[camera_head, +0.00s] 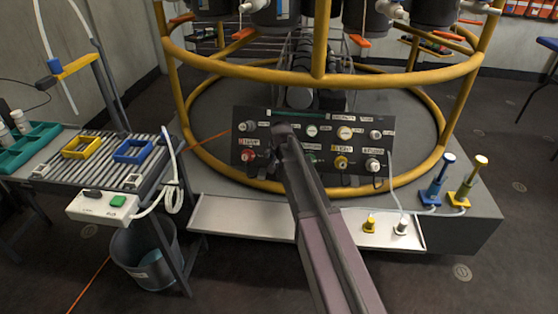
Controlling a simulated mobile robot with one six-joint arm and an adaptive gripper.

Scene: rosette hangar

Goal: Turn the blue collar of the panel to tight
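The dark panel (268,175) stands tilted inside the yellow ring frame, with labels, small gauges and several knobs on its face. A yellow collar (341,161) and a white knob (374,164) show at its lower right, and a reddish label with a knob (248,154) at its lower left. I cannot make out a blue collar; my arm covers the lower middle of the panel. My gripper (284,132) is at the panel's left-centre, seen from behind.
A pale tray (240,217) lies below the panel, with a yellow plug (369,224) and a white plug (402,225) at its right. Yellow rails (318,40) surround the panel. A slatted bench (115,165) stands left, a bin (148,255) below it. Two blue-and-yellow stands (450,185) are right.

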